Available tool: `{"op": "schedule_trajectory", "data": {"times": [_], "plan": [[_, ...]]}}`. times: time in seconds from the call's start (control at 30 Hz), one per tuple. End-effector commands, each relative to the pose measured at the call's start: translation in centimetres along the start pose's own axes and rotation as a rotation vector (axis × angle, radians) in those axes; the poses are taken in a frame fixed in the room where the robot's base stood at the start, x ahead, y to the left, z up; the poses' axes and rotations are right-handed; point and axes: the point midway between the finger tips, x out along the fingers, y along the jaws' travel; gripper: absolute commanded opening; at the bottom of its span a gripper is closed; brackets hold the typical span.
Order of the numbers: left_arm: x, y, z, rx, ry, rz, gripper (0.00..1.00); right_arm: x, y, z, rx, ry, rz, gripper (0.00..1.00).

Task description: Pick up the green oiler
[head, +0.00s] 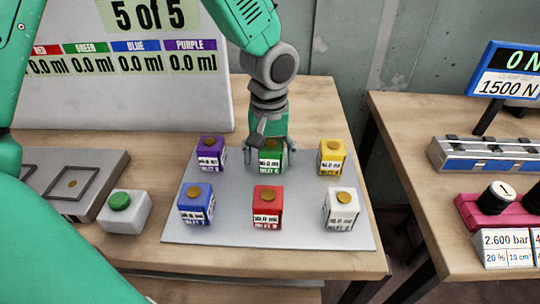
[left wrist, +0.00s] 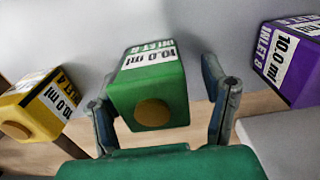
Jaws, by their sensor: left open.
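The green oiler (head: 270,160) is a small green box with a brass-coloured cap and a white label. It stands in the back row of a grey mat (head: 230,226), between the purple and yellow boxes. My left gripper (head: 266,152) is above and around it, fingers pointing down. In the left wrist view the green oiler (left wrist: 152,90) lies between the two open fingers of my left gripper (left wrist: 165,110), its label reading 10.0 ml. A gap shows beside the finger on the right. My right gripper is not in view.
A purple box (head: 210,153) and a yellow box (head: 331,157) flank the oiler. Blue (head: 196,204), red (head: 267,207) and white (head: 341,209) boxes stand in front. A green push button (head: 121,202) is at left. A display board (head: 150,95) stands behind.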

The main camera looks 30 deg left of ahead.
Motion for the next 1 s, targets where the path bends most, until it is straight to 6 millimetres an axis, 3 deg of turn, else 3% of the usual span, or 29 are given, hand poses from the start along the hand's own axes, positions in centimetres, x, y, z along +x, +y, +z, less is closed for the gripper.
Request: {"op": "schedule_trajectory", "data": {"times": [0.03, 0.07, 0.2, 0.57, 1.0], "plan": [[-0.1, 0.1, 0.0, 0.001, 0.001, -0.001, 0.67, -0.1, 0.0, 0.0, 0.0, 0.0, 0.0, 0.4], [-0.1, 0.1, 0.1, 0.0, 0.001, -0.001, 0.6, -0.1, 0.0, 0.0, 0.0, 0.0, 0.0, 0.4], [-0.1, 0.1, 0.0, 0.0, 0.0, -0.002, 0.11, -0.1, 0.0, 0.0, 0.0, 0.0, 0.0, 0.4], [-0.7, 0.0, -0.1, 0.0, 0.001, 0.0, 0.11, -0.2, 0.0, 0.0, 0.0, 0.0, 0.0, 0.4], [-8.7, 0.1, -0.1, -0.001, 0.002, 0.001, 0.11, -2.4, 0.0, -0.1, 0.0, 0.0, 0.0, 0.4]]}}
